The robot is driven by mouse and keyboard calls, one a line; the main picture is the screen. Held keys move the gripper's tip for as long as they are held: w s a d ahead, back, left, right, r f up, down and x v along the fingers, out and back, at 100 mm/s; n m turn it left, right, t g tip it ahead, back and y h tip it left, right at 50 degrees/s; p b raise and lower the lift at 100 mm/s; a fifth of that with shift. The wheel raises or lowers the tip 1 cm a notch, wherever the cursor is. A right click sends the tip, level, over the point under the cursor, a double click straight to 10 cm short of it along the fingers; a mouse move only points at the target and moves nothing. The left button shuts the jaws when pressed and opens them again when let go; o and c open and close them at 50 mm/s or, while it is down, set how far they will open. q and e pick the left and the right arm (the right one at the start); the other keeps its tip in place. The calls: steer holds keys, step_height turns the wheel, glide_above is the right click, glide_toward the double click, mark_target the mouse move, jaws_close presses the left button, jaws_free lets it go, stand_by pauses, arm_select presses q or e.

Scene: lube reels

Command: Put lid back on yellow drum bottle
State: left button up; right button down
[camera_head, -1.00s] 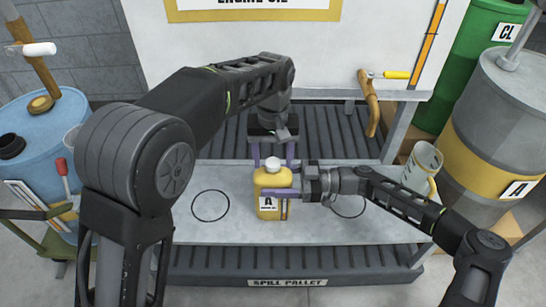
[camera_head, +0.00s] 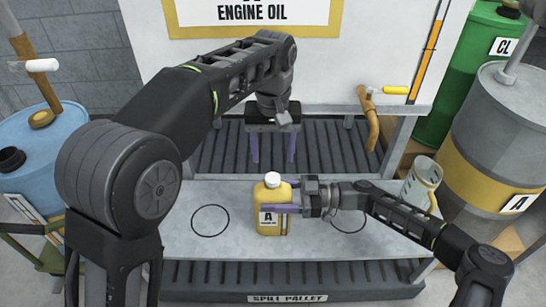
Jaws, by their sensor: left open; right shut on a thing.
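The yellow bottle (camera_head: 268,222), with a white label marked A, stands upright on the grey shelf. Its white lid (camera_head: 272,179) sits on the neck; whether it is tight I cannot tell. My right gripper (camera_head: 283,209) comes in from the right and is shut on the bottle's body. My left gripper (camera_head: 272,148) is open and empty, fingers pointing down, above and behind the bottle, apart from the lid.
Two drawn circles, left (camera_head: 210,220) and right (camera_head: 348,222), mark the shelf (camera_head: 190,245). A metal jug (camera_head: 421,178) stands at the right end. A blue drum (camera_head: 35,150) is at left, grey-yellow (camera_head: 490,150) and green (camera_head: 470,60) drums at right.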

steer(key=shift+c, duration=1.8)
jaws_free()
steer(key=d, duration=0.8)
